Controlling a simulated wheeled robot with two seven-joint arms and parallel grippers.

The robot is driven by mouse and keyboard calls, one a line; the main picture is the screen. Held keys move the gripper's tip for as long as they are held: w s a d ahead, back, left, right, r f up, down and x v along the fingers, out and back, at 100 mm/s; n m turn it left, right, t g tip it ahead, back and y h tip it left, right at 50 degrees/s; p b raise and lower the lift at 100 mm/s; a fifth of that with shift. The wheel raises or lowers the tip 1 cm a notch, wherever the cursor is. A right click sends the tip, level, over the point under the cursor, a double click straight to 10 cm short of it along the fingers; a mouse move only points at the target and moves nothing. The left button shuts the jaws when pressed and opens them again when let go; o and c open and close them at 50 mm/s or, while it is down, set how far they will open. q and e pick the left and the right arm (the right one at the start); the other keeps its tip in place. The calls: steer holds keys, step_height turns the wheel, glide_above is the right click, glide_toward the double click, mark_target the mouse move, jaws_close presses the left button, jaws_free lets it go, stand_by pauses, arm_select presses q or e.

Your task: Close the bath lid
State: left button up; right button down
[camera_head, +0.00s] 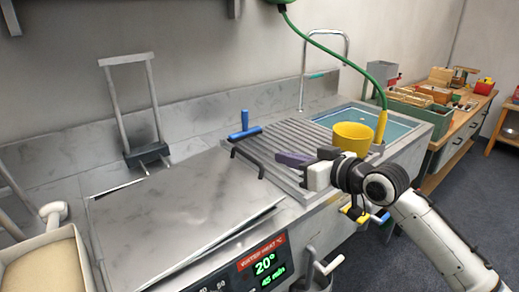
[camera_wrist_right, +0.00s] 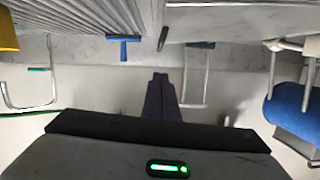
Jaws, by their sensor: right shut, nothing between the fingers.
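The bath lid (camera_head: 180,205) is a flat grey metal plate over the bath. It lies nearly level, with a thin dark gap along its front right edge. A black bar handle (camera_head: 248,153) is at its right rear corner. My right gripper (camera_head: 292,159) is right of the lid, above the ribbed grey drainboard (camera_head: 300,143), with its dark fingers together and empty. The fingers also show in the right wrist view (camera_wrist_right: 161,95), apart from the black handle. My left gripper is not in view.
A control panel (camera_head: 263,265) reading 20° and 45 min is on the bath front. A yellow pot (camera_head: 352,138) is beside the sink. A tan-filled bin (camera_head: 50,265) is at lower left.

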steer(key=w+a, duration=0.2)
steer(key=w, duration=0.1)
steer(key=w+a, duration=0.1)
steer(key=w, duration=0.1)
steer(key=w+a, duration=0.2)
steer(key=w, duration=0.1)
steer(key=shift+w+a, duration=0.35)
step_height(320, 180, down, 3)
steer(key=shift+a+f, duration=0.1)
steer(key=shift+f, duration=0.1)
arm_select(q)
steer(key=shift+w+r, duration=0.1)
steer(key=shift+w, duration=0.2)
arm_select(e)
steer(key=shift+f, duration=0.4)
